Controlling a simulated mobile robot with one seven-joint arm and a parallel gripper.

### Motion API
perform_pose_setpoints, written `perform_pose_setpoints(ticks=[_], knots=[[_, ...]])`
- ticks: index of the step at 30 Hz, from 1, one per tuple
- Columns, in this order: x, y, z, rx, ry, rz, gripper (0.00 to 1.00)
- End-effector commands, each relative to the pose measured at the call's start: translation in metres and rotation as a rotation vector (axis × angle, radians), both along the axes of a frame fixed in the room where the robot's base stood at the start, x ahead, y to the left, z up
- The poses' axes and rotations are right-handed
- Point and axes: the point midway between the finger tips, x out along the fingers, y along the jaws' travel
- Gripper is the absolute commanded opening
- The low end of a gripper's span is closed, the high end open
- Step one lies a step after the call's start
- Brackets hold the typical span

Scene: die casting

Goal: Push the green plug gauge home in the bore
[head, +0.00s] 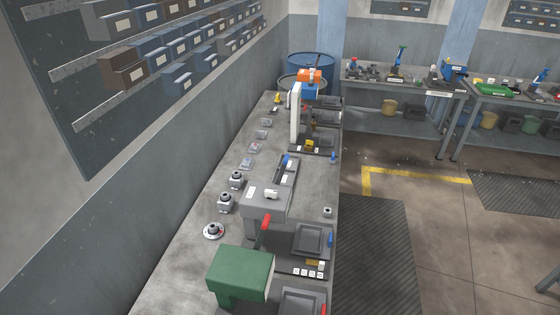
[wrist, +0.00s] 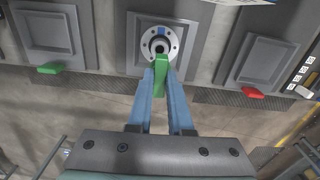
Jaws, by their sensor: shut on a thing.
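In the wrist view, my gripper (wrist: 161,82) has its two blue fingers closed on the green plug gauge (wrist: 161,70), whose green handle shows between and beyond the fingertips. The far end of the gauge overlaps the lower edge of the dark bore (wrist: 159,46). The bore is in the middle of a round pale metal flange with bolt holes, set in a grey square block (wrist: 140,62). How deep the gauge sits in the bore is hidden by the handle. I cannot make out my gripper, the green gauge or this bore in the head view.
In the wrist view, grey recessed trays flank the block, with a green tab (wrist: 50,68) at left and a red tab (wrist: 253,92) at right. A black label strip (wrist: 303,76) lies further right. The head view shows a bench (head: 185,255) with fixtures and a green housing (head: 240,270).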

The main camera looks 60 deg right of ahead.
Motion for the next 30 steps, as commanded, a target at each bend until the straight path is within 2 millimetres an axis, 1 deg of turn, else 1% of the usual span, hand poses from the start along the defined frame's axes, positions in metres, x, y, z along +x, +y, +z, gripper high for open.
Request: perform_pose_setpoints(ticks=[1, 15, 21, 30], knots=[[0.0, 0.0, -0.006, 0.0, 0.0, 0.0, 0.0], [0.0, 0.0, -0.05, 0.0, 0.0, 0.001, 0.0], [0.0, 0.0, -0.057, 0.0, 0.0, 0.001, 0.0], [0.0, 0.0, -0.056, -0.001, 0.0, 0.001, 0.0]])
